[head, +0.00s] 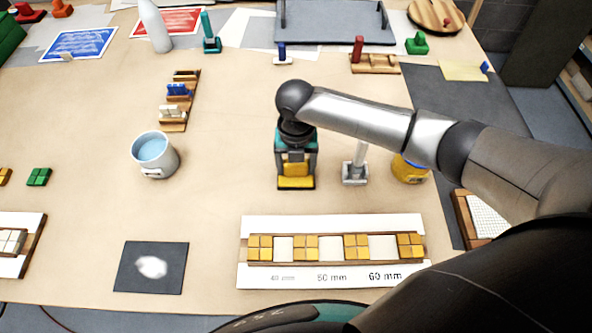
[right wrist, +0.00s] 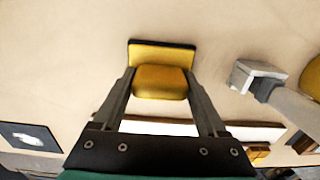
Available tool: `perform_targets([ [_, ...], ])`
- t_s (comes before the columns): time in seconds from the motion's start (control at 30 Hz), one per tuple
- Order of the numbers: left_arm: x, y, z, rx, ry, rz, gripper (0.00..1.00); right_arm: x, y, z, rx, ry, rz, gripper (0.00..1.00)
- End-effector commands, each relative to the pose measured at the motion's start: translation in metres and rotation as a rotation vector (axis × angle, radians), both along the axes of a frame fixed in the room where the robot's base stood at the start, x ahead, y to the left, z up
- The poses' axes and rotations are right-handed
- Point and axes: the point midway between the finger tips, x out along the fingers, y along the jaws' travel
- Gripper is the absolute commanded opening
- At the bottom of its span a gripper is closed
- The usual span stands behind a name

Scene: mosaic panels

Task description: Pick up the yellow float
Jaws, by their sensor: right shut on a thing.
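The yellow float (head: 296,183) is near the middle of the table in the head view, with a yellow block and a dark edge. In the right wrist view the yellow float (right wrist: 161,82) sits between the two fingers. My right gripper (head: 296,165) comes down on it from above and is shut on its yellow upper part. The right gripper (right wrist: 160,98) has one finger on each side of that part. Whether the float touches the table is hard to tell. My left gripper is not in view.
A grey-handled tool (head: 356,172) stands close to the right of the float, with a yellow tub (head: 408,170) beyond. A bucket (head: 155,156) is at left. A white panel with yellow tiles (head: 330,281) lies in front. The table between bucket and float is clear.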

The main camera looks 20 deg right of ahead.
Motion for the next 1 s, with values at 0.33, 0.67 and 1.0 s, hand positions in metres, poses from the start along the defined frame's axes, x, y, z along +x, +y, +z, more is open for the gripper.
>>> perform_targets([
  [0.33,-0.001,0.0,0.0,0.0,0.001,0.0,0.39,0.0,0.0,0.0,0.0,-0.001,-0.001,0.21],
  [0.67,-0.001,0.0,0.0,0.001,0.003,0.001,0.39,0.001,0.0,0.001,0.0,-0.002,-0.001,0.07],
  [1.0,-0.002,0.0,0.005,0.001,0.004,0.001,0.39,0.002,0.0,0.029,0.002,-0.005,0.001,0.07],
])
